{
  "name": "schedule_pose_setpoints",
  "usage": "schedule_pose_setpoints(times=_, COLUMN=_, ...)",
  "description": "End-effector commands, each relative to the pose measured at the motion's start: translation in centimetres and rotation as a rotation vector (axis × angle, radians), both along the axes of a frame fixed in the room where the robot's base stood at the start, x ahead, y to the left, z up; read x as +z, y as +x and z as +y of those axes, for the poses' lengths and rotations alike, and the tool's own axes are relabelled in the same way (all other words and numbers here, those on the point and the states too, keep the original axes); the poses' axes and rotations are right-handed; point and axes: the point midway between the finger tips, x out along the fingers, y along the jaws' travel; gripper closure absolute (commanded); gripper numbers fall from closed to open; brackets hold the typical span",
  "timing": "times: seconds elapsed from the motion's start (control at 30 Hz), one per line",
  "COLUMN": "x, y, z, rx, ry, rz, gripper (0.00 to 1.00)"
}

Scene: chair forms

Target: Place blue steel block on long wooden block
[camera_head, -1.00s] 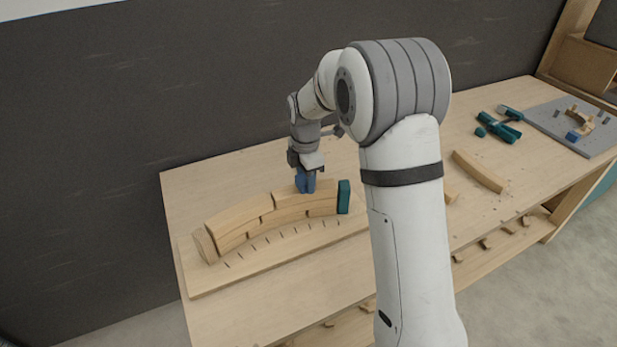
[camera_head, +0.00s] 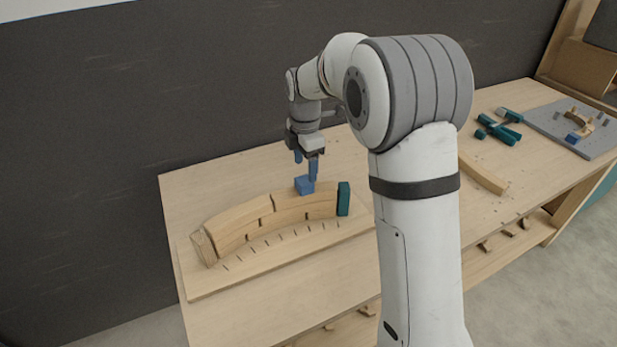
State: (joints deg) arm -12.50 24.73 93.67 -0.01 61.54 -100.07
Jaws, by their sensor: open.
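The small blue steel block (camera_head: 304,186) sits at the back edge of the long curved wooden block's (camera_head: 248,217) top, near its right part. It appears to rest on that top, though its rear lower side is hidden. My gripper (camera_head: 306,172) is open and empty, with its blue fingers pointing down just above the blue block. The right finger comes close to the block in the picture; I cannot tell whether they touch.
A dark teal block (camera_head: 343,198) stands at the curved form's right end and a wooden end block (camera_head: 204,247) at its left. The table's left back is clear.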

Motion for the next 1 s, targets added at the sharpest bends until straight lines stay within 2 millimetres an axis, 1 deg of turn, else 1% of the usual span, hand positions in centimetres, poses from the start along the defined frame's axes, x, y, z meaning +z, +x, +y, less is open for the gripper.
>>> schedule_pose_setpoints(times=0.03, x=1.1, y=0.1, z=0.0, rx=0.0, ry=0.001, rz=-0.005, gripper=0.37)
schedule_pose_setpoints(times=0.1, x=2.5, y=0.1, z=0.0, rx=0.0, ry=0.001, rz=-0.004, gripper=0.37)
schedule_pose_setpoints(times=0.2, x=4.3, y=0.0, z=0.0, rx=0.001, ry=0.0, rz=-0.003, gripper=0.37)
schedule_pose_setpoints(times=0.3, x=5.5, y=0.0, z=0.1, rx=0.001, ry=0.001, rz=-0.002, gripper=0.37)
schedule_pose_setpoints(times=0.4, x=6.1, y=0.0, z=0.1, rx=0.001, ry=0.0, rz=0.001, gripper=0.37)
schedule_pose_setpoints(times=0.53, x=6.5, y=-0.2, z=0.0, rx=-0.007, ry=0.0, rz=-0.001, gripper=0.37)
schedule_pose_setpoints(times=0.63, x=7.2, y=-1.2, z=-0.7, rx=-0.077, ry=0.003, rz=-0.012, gripper=0.37)
schedule_pose_setpoints(times=0.67, x=7.5, y=-1.8, z=-1.0, rx=-0.117, ry=0.005, rz=-0.019, gripper=0.37)
schedule_pose_setpoints(times=0.77, x=8.8, y=-4.6, z=-2.7, rx=-0.313, ry=0.016, rz=-0.049, gripper=0.37)
schedule_pose_setpoints(times=0.87, x=9.9, y=-8.6, z=-4.6, rx=-0.57, ry=0.038, rz=-0.085, gripper=0.37)
schedule_pose_setpoints(times=0.9, x=10.1, y=-10.2, z=-5.3, rx=-0.678, ry=0.049, rz=-0.098, gripper=0.37)
schedule_pose_setpoints(times=0.97, x=10.3, y=-12.7, z=-6.3, rx=-0.839, ry=0.07, rz=-0.118, gripper=0.37)
schedule_pose_setpoints(times=1.0, x=10.3, y=-14.4, z=-7.0, rx=-0.945, ry=0.084, rz=-0.13, gripper=0.37)
